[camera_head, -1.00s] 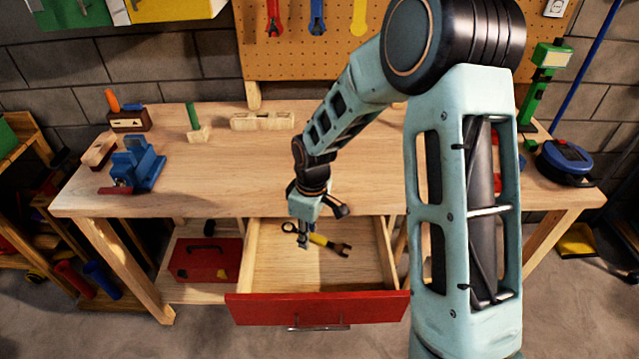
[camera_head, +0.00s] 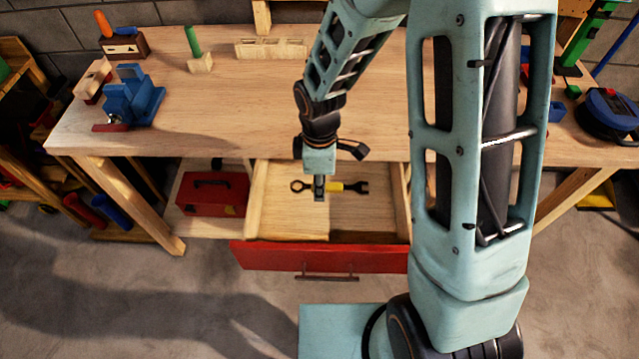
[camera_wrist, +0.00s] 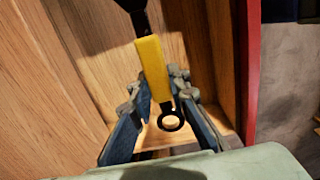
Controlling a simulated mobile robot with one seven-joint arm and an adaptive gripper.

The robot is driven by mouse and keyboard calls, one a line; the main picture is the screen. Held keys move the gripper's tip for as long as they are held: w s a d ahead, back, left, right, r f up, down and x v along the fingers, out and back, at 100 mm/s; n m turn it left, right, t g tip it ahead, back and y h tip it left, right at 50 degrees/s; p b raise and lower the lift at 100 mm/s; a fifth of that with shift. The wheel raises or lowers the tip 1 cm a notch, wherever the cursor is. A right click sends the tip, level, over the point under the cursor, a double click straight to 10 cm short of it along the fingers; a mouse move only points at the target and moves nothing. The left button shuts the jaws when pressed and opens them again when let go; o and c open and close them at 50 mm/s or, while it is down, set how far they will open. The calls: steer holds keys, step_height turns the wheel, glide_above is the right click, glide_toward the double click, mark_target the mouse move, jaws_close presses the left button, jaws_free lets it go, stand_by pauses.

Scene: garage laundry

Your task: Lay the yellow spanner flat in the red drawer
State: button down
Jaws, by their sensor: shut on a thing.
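The yellow spanner (camera_head: 340,186) has a yellow handle with a dark ring end at left and a dark open jaw at right. It lies level across the picture, over the open red drawer (camera_head: 300,255). My gripper (camera_head: 319,196) points down over the drawer and is shut on the spanner near its ring end. In the wrist view, the two fingers of my gripper (camera_wrist: 162,90) close around the spanner (camera_wrist: 151,68) just above the ring. I cannot tell whether the spanner touches the drawer's wooden floor.
The drawer is pulled out below the workbench (camera_head: 230,110) and holds nothing else that I see. A red toolbox (camera_head: 212,195) sits on the shelf left of it. A blue vise (camera_head: 132,97) and wooden blocks (camera_head: 270,48) stand on the bench.

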mark_target(319, 222)
steer(key=shift+f+b, duration=5.45)
steer(key=shift+f, duration=1.75)
